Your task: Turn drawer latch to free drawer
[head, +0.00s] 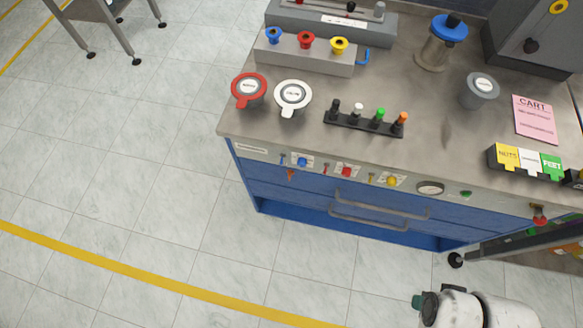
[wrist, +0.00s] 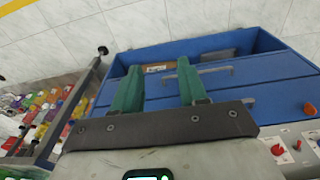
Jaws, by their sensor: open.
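The blue drawer unit (head: 262,192) sits under the bench top, with grey bar handles (head: 384,203) on its drawers. A small orange piece (head: 291,175) that looks like the drawer latch is on the upper drawer front, just below the control strip, at the left. An orange knob, likely the same piece, shows at the right edge of the wrist view (wrist: 309,109). My gripper (wrist: 158,66) is open and empty, its green fingers apart in front of the blue drawers, left of the orange knob and not touching it.
The control strip (head: 345,170) carries blue, red and yellow knobs, a gauge and a green button. Caps, pegs and a pink card (head: 535,119) stand on the bench top (head: 430,140). Bins of coloured parts (wrist: 45,105) are at the wrist view's left.

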